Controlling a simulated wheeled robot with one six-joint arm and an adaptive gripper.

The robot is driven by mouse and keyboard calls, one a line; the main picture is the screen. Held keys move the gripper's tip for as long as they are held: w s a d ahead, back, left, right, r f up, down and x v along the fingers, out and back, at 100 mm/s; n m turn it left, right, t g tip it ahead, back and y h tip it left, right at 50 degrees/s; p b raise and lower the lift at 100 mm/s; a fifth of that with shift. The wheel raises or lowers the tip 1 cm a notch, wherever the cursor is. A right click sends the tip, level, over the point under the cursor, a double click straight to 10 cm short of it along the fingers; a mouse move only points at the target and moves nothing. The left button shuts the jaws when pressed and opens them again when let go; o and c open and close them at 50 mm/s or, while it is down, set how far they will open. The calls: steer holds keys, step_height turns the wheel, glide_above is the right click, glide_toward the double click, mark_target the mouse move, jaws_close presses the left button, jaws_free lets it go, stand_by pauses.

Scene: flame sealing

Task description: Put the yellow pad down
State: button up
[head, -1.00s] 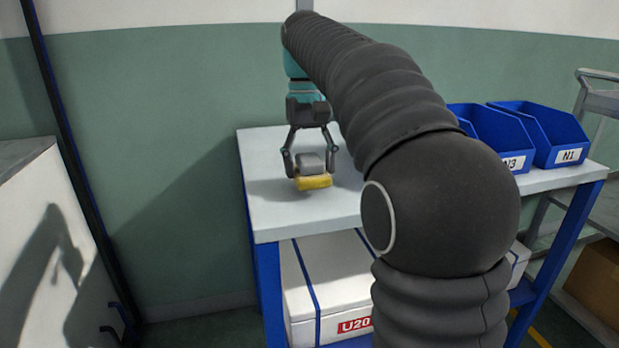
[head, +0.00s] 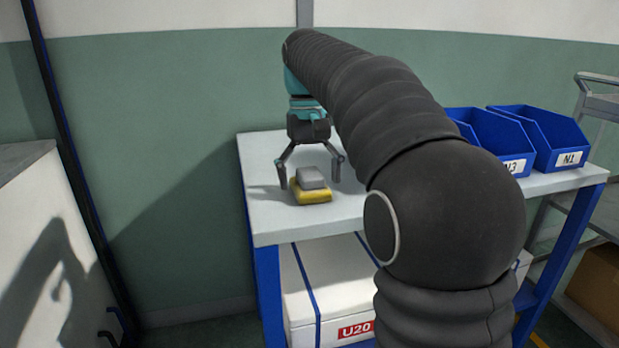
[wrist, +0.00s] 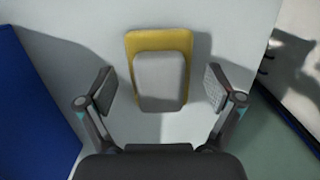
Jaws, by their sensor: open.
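The yellow pad (head: 312,194) with a grey block-like top (head: 310,177) rests on the white tabletop, near its left end. In the wrist view the pad's yellow base (wrist: 159,42) and grey top (wrist: 160,80) lie between the fingers, with a gap on each side. My gripper (head: 310,186) is open and empty around the pad, its fingers apart from it. It also shows open in the wrist view (wrist: 160,88).
The white table (head: 265,215) has bare room around the pad. Blue bins (head: 541,135) stand at the table's right. A white box (head: 335,285) sits on the shelf below. My arm hides the table's middle.

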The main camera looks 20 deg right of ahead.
mark_target(310, 172)
steer(key=r, duration=0.2)
steer(key=r+p, duration=0.1)
steer(key=r, duration=0.2)
steer(key=w+r+p, duration=0.1)
steer(key=r, duration=0.1)
steer(key=shift+r, duration=0.35)
steer(key=shift+s, duration=0.4)
steer(key=s+f+t, duration=0.7)
steer(key=s+f, duration=1.4)
steer(key=s, duration=0.2)
steer(key=shift+r, duration=0.1)
